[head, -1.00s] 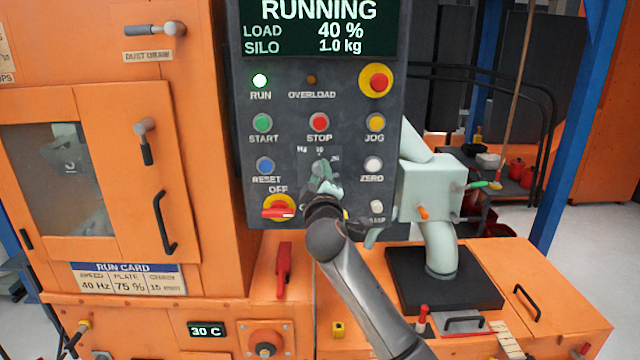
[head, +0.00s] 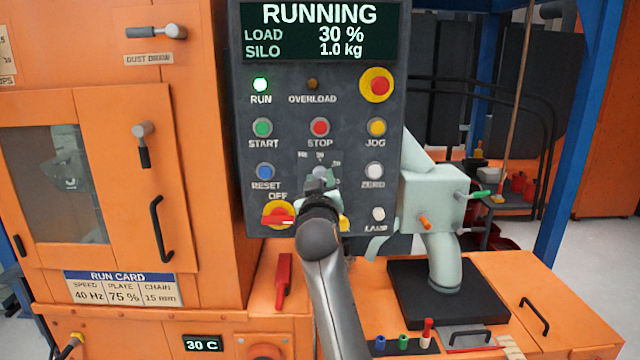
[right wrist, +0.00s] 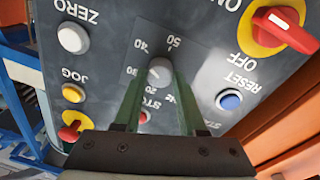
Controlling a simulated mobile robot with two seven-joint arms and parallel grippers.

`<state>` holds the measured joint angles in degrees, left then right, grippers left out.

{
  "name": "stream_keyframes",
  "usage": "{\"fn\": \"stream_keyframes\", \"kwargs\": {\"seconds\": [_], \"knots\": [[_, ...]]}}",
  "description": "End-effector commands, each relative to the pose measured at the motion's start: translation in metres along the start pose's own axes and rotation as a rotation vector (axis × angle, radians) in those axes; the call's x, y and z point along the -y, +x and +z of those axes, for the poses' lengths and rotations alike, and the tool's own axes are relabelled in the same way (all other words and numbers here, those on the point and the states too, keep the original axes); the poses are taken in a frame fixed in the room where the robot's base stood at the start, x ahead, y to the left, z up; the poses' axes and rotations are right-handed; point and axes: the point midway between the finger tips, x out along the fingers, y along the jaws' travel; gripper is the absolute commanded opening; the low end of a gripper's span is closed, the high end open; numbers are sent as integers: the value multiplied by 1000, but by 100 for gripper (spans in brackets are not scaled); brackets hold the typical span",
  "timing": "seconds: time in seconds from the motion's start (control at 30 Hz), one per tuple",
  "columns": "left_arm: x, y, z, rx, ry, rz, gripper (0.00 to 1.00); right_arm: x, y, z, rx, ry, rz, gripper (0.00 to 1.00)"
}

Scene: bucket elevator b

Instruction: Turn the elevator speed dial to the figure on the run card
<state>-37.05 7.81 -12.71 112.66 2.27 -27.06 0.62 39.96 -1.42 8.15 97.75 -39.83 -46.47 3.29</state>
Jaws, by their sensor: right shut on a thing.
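The speed dial (right wrist: 160,70) is a small grey knob on the dark control panel (head: 225,110). In the right wrist view it sits between my right gripper's green fingers, with figures 20, 30, 40 and 50 around it, upside down. I cannot tell which figure it points at. My right gripper (head: 318,180) is shut on the dial and hides part of it in the head view. The run card (head: 124,289) on the orange housing reads 40 Hz, 75 % and 15 mm. The display (head: 318,30) reads RUNNING, load 30 %, silo 1.0 kg. My left gripper is out of view.
Around the dial are the stop button (head: 320,127), the blue reset button (head: 265,172), the white zero button (head: 374,171) and the red-and-yellow OFF switch (head: 279,214). A pale green pipe unit (head: 435,200) stands to the right.

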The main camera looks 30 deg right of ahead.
Motion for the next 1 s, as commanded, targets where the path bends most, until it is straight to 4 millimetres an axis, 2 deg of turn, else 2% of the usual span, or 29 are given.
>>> {"fn": "stream_keyframes", "kwargs": {"seconds": [0.57, 0.6, 0.87, 1.0], "knots": [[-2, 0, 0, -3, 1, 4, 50, 0, 0, 0, 3, 37, 2, 0], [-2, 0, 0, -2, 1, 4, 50, 0, 0, 0, 3, 37, 2, 41], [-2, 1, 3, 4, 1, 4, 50, 0, 0, 0, 2, 36, 2, 70], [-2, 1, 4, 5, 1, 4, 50, 0, 0, 0, 2, 36, 2, 70]]}}
